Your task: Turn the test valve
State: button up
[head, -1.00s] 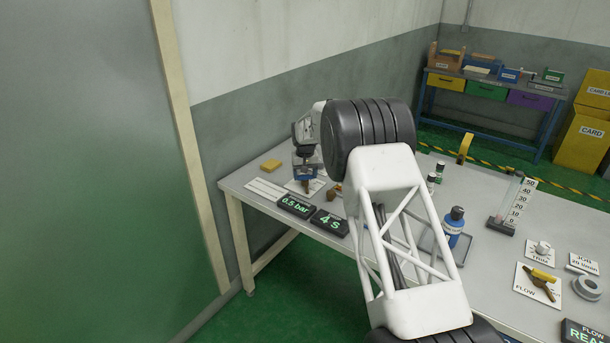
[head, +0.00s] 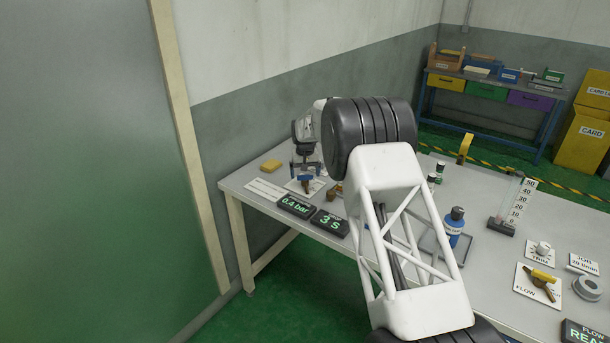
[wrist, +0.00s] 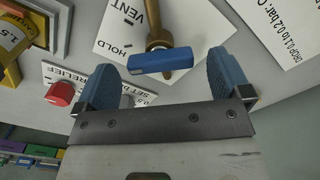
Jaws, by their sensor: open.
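The test valve has a blue lever (wrist: 160,60) on a brass body (wrist: 158,35), on a white plate marked VENT and HOLD (wrist: 120,30). In the wrist view the lever lies crosswise between the two blue finger pads. My gripper (wrist: 163,72) is open, with a gap between each pad and the lever's ends. In the head view my gripper (head: 305,168) is over the far left of the bench, just above the valve's brass body (head: 305,186). The lever is hard to make out there.
Displays reading 0.4 bar (head: 295,207) and 3 S (head: 330,223) stand in front of the valve. A blue bottle (head: 454,226) stands mid-bench.

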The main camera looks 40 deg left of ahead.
jog(key=shift+r, duration=3.45)
